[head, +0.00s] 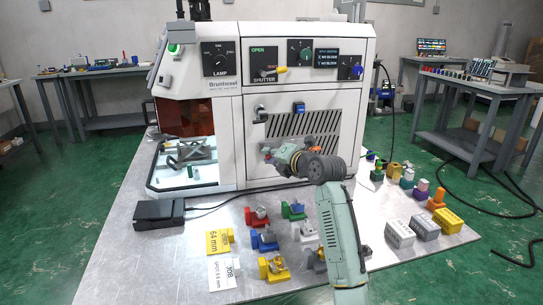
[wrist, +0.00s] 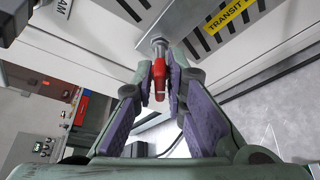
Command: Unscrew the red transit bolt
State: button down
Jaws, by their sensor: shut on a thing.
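The red transit bolt (wrist: 158,82) shows in the wrist view, its red head between my fingertips and its metal shank and collar (wrist: 157,44) running up to the white machine panel. My gripper (wrist: 166,72) has its two purple-padded fingers closed in on the red head from both sides. In the head view my gripper (head: 272,153) is at the front lower panel of the white machine (head: 330,115). The bolt cannot be made out in the head view, where my gripper and arm cover that spot.
A yellow transit label (wrist: 229,14) is beside slots on the panel. A black pedal box (head: 159,212) with a cable stands on the metal platform. Several coloured blocks and fixtures, including a yellow one (head: 273,268), and grey and yellow blocks (head: 400,234) stand around my arm.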

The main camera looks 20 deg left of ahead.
dwell(0.4)
jog(key=shift+f+n+h+b, duration=0.15)
jog(key=shift+n+h+b, duration=0.45)
jog(key=shift+n+b, duration=0.45)
jog(key=shift+n+h+b, duration=0.35)
jog(key=shift+n+h, duration=0.25)
jog(key=shift+n, duration=0.15)
